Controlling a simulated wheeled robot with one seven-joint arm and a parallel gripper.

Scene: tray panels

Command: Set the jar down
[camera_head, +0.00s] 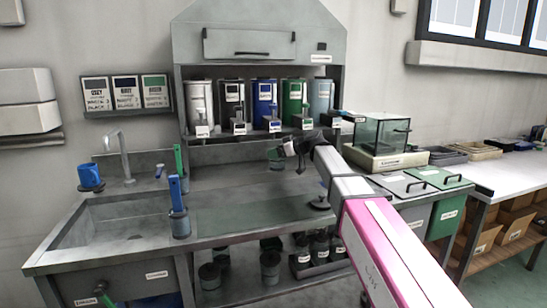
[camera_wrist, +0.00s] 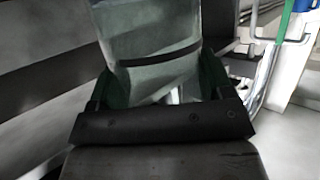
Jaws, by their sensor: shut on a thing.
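The jar is a pale, greenish, cloudy vessel. In the wrist view the jar (camera_wrist: 150,38) fills the upper middle, with a dark band across it. My gripper (camera_wrist: 157,85) is shut on it, with a dark green finger on each side. In the head view my gripper (camera_head: 284,152) is above the grey counter (camera_head: 250,215), below the shelf.
Several labelled canisters (camera_head: 264,100) stand on the shelf behind. A sink (camera_head: 125,220) with a tap (camera_head: 124,158) is at the left. A blue-handled brush (camera_head: 178,195) stands in a cup at the sink's right edge. A glass-sided scale (camera_head: 383,140) stands to the right. The counter's middle is clear.

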